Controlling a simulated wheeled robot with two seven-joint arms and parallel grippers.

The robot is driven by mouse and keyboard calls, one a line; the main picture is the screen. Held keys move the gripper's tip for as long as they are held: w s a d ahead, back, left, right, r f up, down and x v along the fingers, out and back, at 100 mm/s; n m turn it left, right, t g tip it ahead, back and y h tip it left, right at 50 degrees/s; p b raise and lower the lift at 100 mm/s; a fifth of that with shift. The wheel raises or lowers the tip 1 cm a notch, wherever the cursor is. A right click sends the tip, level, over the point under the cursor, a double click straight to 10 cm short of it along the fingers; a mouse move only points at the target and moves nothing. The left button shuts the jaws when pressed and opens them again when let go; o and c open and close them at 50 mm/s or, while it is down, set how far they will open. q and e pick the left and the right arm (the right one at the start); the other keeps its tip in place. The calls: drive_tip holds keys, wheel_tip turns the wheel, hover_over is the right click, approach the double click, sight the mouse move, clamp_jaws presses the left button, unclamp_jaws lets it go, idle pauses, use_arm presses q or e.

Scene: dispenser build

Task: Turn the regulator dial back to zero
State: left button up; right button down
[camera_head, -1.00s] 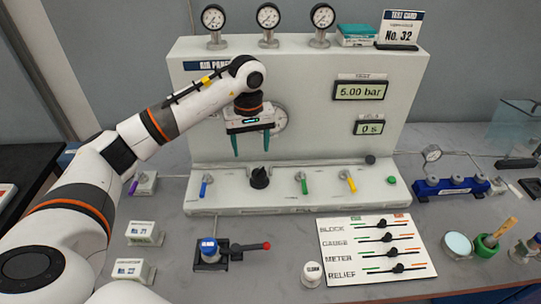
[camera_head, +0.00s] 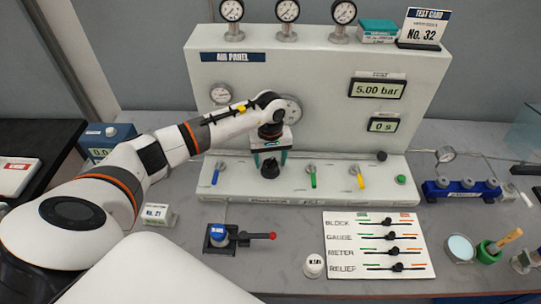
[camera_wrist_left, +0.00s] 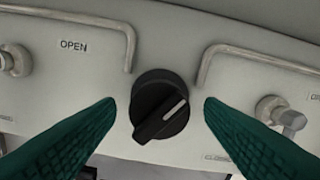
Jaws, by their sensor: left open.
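The regulator dial is a black round knob (camera_head: 270,168) on the sloped front ledge of the air panel (camera_head: 320,95). In the left wrist view the dial (camera_wrist_left: 160,106) has a raised grip bar with a white mark pointing to the upper right. My left gripper (camera_head: 270,162) is open above the dial. Its green fingers stand on either side of the knob, with a gap showing on both sides in the left wrist view (camera_wrist_left: 160,112). The pressure display (camera_head: 378,89) reads 5.00 bar. My right gripper is not seen.
A blue-handled valve (camera_head: 216,174) stands left of the dial; green (camera_head: 313,178) and yellow (camera_head: 360,177) ones stand right. Metal guard bars (camera_wrist_left: 260,56) flank the dial. A card with sliders (camera_head: 378,245) and a red-tipped lever device (camera_head: 232,236) lie in front.

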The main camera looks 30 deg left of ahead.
use_arm(q)
drive_tip(key=shift+s+f, duration=0.1)
drive_tip(key=shift+f, duration=0.1)
